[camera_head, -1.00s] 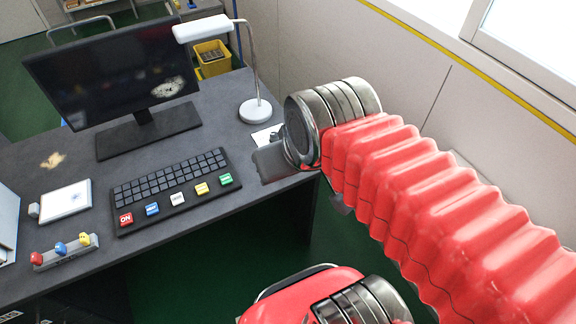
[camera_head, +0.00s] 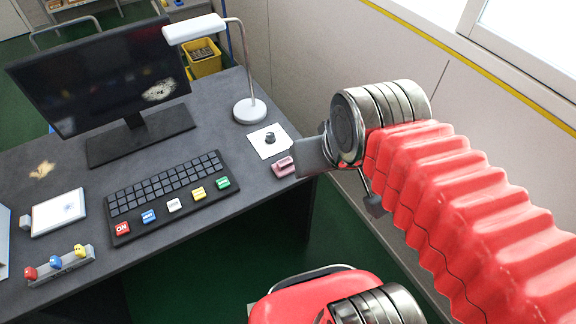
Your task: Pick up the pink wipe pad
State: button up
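The pink wipe pad (camera_head: 284,166) lies on the dark grey desk near its right edge, just in front of a white card. It looks like a small block with a lighter mark on top. My gripper (camera_head: 342,184) is to the right of the pad, past the desk edge. One grey finger reaches close to the pad's right side in the picture; the other shows lower right, well apart from it. The gripper looks open and holds nothing visible. I cannot tell its height above the desk, and my wrist hides part of it.
A white card with a small dark knob (camera_head: 270,139) lies behind the pad. A white lamp (camera_head: 249,110) stands farther back. A keyboard (camera_head: 167,196) with coloured buttons lies to the left, with a monitor (camera_head: 100,75) behind it. A wall runs along the right.

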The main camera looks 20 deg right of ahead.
aim_at(284, 167)
jog(key=i, duration=0.5)
jog(key=k, duration=1.35)
jog(key=u, duration=0.2)
jog(key=i, duration=0.4)
jog(key=u, duration=0.6)
jog(key=i, duration=1.1)
jog(key=u, duration=0.1)
